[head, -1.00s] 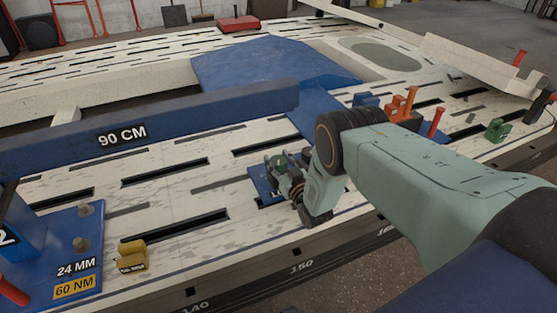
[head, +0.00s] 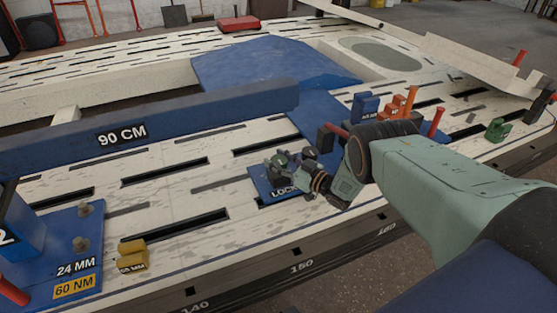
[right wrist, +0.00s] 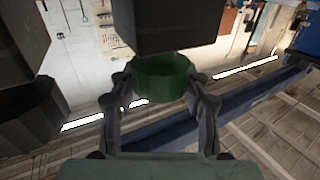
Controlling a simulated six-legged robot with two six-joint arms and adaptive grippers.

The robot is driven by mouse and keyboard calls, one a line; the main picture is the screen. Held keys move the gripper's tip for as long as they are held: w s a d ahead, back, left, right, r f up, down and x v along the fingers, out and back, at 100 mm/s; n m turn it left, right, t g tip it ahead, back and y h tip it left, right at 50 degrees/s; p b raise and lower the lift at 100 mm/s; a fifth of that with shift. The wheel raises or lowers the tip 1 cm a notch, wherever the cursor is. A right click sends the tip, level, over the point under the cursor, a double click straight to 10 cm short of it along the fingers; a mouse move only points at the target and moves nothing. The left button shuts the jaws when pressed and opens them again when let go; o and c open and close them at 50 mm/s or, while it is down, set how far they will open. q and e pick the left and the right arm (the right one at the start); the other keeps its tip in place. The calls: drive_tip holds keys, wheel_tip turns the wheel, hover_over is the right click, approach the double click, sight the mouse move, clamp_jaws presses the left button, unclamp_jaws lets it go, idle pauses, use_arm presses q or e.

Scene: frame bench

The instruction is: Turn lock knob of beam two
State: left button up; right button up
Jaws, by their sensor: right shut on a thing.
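A green round knob (right wrist: 160,82) sits between the two fingers of my right gripper (right wrist: 158,95) in the right wrist view, and they are shut on it. In the head view my right gripper (head: 287,164) is at a small blue plate (head: 258,183) on the bench, whose label reads "LOC" before the gripper covers it. The knob is mostly hidden by the fingers there. A long blue beam (head: 190,117) marked "90 CM" runs behind the gripper. My left gripper is not in view.
A blue plate (head: 40,245) marked "24 MM" and "60 NM" lies at front left, with a yellow block (head: 132,256) beside it. Orange (head: 396,106), blue (head: 364,106) and green (head: 497,130) blocks stand to the right. The slotted bench top left of the gripper is mostly clear.

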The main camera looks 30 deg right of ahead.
drive_tip(key=shift+f, duration=0.1)
drive_tip(key=o, duration=1.2)
drive_tip(key=shift+c, duration=0.2)
drive_tip(key=shift+s, duration=0.1)
drive_tip(key=v, duration=1.2)
